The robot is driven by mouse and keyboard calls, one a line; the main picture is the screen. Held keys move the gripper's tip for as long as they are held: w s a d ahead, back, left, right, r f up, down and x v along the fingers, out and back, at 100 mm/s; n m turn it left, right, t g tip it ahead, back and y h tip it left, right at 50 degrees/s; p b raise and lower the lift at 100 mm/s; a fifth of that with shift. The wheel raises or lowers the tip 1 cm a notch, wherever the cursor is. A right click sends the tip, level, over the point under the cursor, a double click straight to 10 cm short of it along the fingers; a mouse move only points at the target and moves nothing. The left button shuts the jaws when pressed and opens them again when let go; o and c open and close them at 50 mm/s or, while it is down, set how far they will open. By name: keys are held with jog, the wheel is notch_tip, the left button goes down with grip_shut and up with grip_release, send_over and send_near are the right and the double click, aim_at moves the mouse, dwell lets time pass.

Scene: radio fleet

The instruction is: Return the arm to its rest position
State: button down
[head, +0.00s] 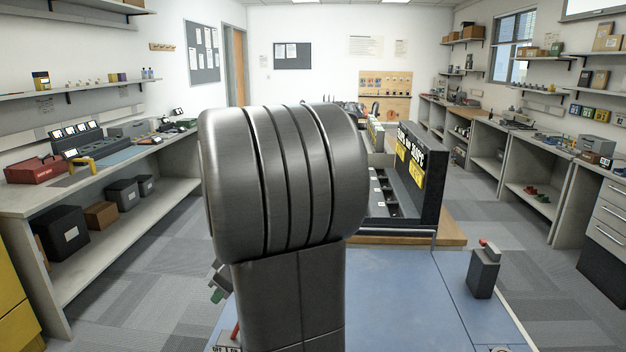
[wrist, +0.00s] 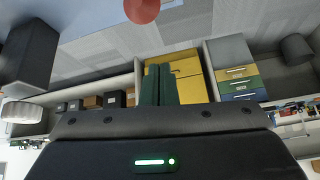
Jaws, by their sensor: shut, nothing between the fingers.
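My gripper (wrist: 160,85) shows in the wrist view as two dark green fingers side by side, closed together with nothing between them. The wrist view is turned over, with the shelves hanging from the lower part of the picture. In the head view a large dark grey arm link of mine stands upright in the middle and hides much of the scene. The gripper itself cannot be made out there.
A blue-topped table (head: 400,290) lies in front, with a small dark device (head: 483,272) at its right. A black rack with yellow labels (head: 420,178) stands behind. Workbenches line the left (head: 110,180) and right. A yellow cabinet (wrist: 178,66) shows in the wrist view. Carpeted aisles look clear.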

jog(key=shift+a+f+h+p, duration=0.1)
jog(key=shift+a+h+p, duration=0.85)
jog(key=shift+p, duration=0.85)
jog(key=shift+f, duration=0.1)
